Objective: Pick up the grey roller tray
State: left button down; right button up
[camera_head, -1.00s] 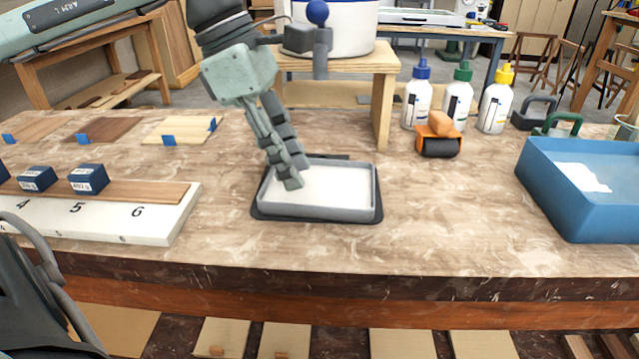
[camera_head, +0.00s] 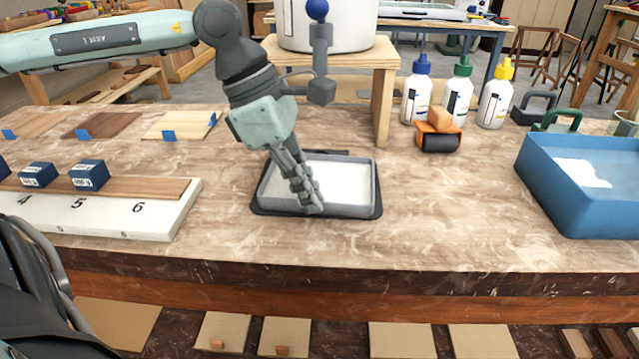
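The grey roller tray (camera_head: 345,211) sits on a dark mat (camera_head: 262,212) in the middle of the worktable; its inside is whitish. My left gripper (camera_head: 312,208) reaches down from the upper left with its fingertips at the tray's front wall, left of the wall's middle. The fingers overlap in this view, so I cannot tell whether they are apart or closed on the wall. The gripper hides part of the tray's left side and front rim. My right gripper is not in view.
A wooden stand (camera_head: 386,95) with a white container is behind the tray. Bottles (camera_head: 457,100) and an orange-and-black roller tool (camera_head: 438,138) stand to its right. A blue tub (camera_head: 570,205) is far right, a white numbered board (camera_head: 160,218) left. The table right of the tray is clear.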

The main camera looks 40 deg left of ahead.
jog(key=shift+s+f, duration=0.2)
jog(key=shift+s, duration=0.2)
pick_arm(q)
jog(key=shift+r, duration=0.15)
